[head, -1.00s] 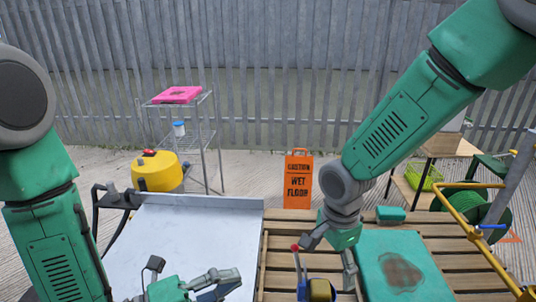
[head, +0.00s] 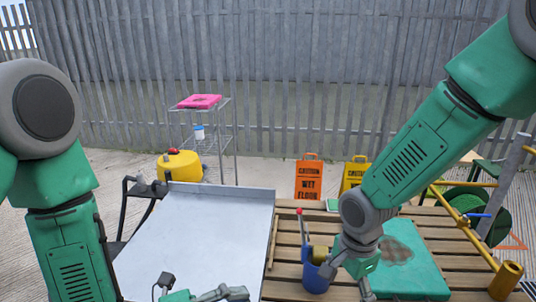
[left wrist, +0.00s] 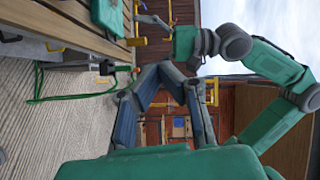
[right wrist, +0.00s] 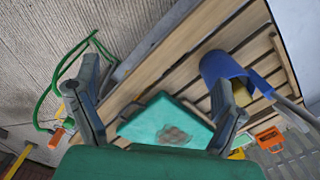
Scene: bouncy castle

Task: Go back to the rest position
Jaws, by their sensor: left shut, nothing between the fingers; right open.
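My left gripper (head: 222,294) shows at the bottom edge of the head view, low over the near part of the metal tray. It is shut and empty; its fingers come together in the left wrist view (left wrist: 168,75). My right gripper (head: 347,282) hangs from the right arm over the slatted wooden table (head: 440,268). It is open, with its fingers spread and nothing between them in the right wrist view (right wrist: 155,85). Its lower end is partly cut off in the head view.
A blue container (head: 317,276) holding a red-tipped tool stands close beside my right gripper. A stained green pad (head: 415,275) lies right of it. The metal tray (head: 195,235) looks bare. Yellow railing (head: 468,232) edges the right side; caution signs (head: 309,180) stand behind.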

